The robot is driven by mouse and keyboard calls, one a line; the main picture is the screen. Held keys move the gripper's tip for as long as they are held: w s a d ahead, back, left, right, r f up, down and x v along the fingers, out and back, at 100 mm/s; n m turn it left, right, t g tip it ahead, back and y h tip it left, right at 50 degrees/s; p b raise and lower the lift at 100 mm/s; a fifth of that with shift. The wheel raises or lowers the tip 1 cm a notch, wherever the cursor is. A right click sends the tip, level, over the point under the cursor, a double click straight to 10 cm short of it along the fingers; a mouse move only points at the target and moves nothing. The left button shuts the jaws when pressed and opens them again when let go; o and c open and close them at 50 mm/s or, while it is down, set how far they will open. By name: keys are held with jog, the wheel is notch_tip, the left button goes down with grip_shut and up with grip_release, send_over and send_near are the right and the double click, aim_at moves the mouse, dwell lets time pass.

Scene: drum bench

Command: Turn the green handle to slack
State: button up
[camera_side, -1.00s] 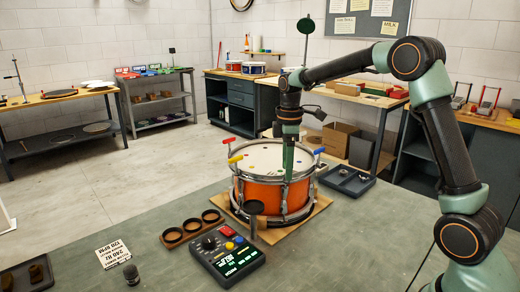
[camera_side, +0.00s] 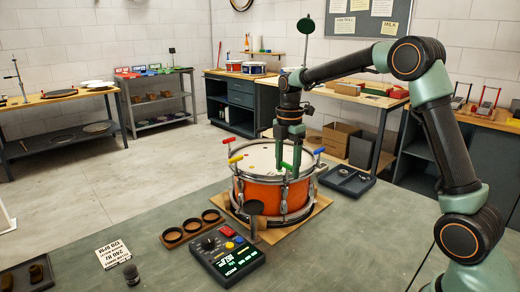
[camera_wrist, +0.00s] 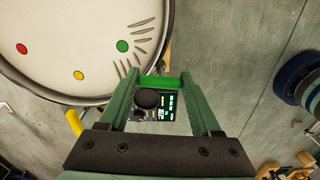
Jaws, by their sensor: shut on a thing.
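An orange snare drum (camera_side: 262,191) with a white head sits on a wooden board. My gripper (camera_side: 289,163) points down at the drum's near rim. The green handle (camera_wrist: 158,83) shows as a short bar between my two fingers in the wrist view, and both fingers touch its ends. In the side view the handle (camera_side: 286,166) is a small green strip low between the fingers. My gripper (camera_wrist: 159,78) is shut on it. The rod under the handle is hard to make out.
Yellow (camera_side: 235,159), red (camera_side: 229,140) and blue (camera_side: 319,150) handles stand around the rim. A dark tray (camera_side: 346,180) lies to the right.

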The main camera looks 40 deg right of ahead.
aim_at(287, 164)
jog(key=shift+r, duration=0.15)
jog(key=o, duration=1.4)
notch_tip(287, 164, up, 12)
